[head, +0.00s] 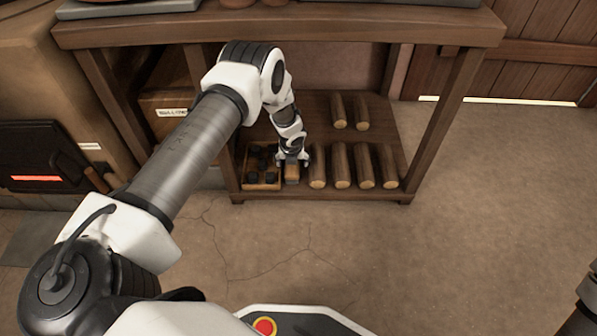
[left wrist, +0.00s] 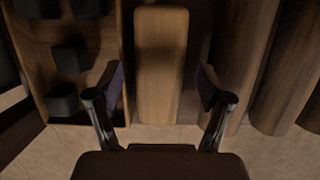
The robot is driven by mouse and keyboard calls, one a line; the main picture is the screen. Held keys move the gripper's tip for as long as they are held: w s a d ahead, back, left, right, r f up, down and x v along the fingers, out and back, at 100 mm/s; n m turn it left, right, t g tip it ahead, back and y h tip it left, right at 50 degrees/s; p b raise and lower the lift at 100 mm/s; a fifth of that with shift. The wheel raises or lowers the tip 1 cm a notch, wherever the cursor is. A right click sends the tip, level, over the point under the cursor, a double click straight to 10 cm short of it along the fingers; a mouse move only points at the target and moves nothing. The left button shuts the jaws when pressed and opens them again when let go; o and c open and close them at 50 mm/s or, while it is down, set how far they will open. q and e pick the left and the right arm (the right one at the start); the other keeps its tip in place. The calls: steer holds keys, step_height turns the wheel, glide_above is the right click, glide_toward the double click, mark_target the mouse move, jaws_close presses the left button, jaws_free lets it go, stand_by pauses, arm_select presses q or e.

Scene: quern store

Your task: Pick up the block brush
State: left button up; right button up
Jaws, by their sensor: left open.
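The block brush (head: 292,174) shows as a small wooden block on the lower shelf, between a crate and the logs. In the left wrist view its long, smooth wooden back (left wrist: 160,60) lies lengthwise in the middle; no bristles show. My left gripper (head: 292,160) reaches down to it and partly hides it in the head view. In the left wrist view the left gripper (left wrist: 160,88) is open, with one finger to each side of the brush and a gap on both sides. I cannot tell whether the fingertips are down beside it or still above it. My right gripper is not in view.
A wooden crate (head: 262,187) with several dark lumps stands close left of the brush. Several logs (head: 341,166) lie close to its right, with more behind. The table top (head: 300,29) overhangs the shelf. A stove (head: 40,160) stands at left. The floor at right is clear.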

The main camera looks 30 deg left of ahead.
arm_select(q)
steer(key=shift+r, duration=0.15)
steer(key=c, duration=1.3)
steer(key=shift+r+p, duration=0.45)
steer(key=shift+p, duration=0.1)
steer(key=p+v, duration=0.3)
steer(key=p, duration=0.1)
steer(key=shift+w+a+r, duration=0.15)
steer(key=shift+a+r, duration=0.1)
steer(key=shift+r, duration=0.2)
steer(key=s+d+p, duration=0.1)
steer(key=p, duration=0.4)
steer(key=s+p, duration=0.1)
steer(key=p, duration=0.4)
steer(key=s+d+r+p, duration=0.1)
steer(key=s+p, duration=0.1)
steer(key=p, duration=0.3)
steer(key=shift+s+d, duration=0.1)
steer(key=shift+d, duration=0.25)
steer(key=s+d+p, duration=0.2)
steer(key=s+p, duration=0.1)
steer(key=p, duration=0.2)
steer(key=s+d+p, duration=0.1)
steer(key=s+p, duration=0.2)
steer(key=p, duration=0.1)
steer(key=s+d+p, duration=0.2)
steer(key=s+p, duration=0.1)
steer(key=p, duration=0.2)
steer(key=shift+d+f+p, duration=0.3)
steer(key=shift+f, duration=0.1)
